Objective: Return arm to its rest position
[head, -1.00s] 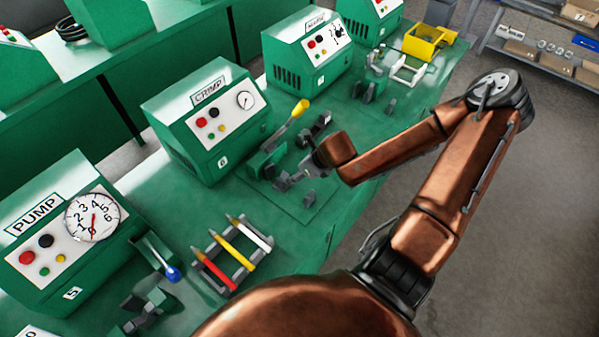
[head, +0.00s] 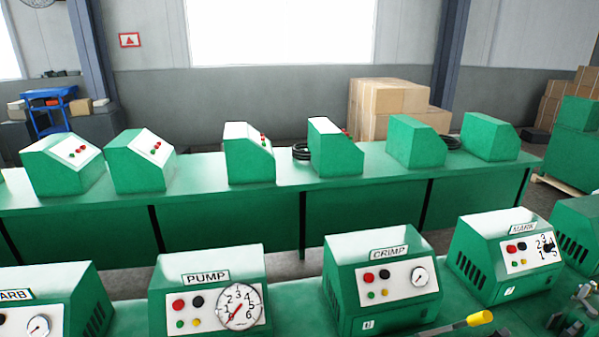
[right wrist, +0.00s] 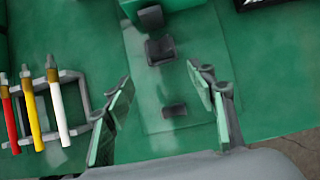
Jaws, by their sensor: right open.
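In the right wrist view my right gripper (right wrist: 162,88) is open, its two green-padded fingers spread wide with nothing between them. It hangs above a green base plate (right wrist: 150,118) that carries dark blocks (right wrist: 160,50). In the head view neither arm shows. The CRIMP machine (head: 378,280) stands in the front row, with a yellow-ended lever (head: 478,319) at the lower edge. My left gripper is in neither current view.
A rack (right wrist: 84,98) with red, yellow and white handled tools stands left of the gripper. The PUMP machine (head: 208,300) and MARK machine (head: 505,255) flank the CRIMP machine. A back bench (head: 345,205) bears more green machines. Cardboard boxes (head: 395,100) stand behind.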

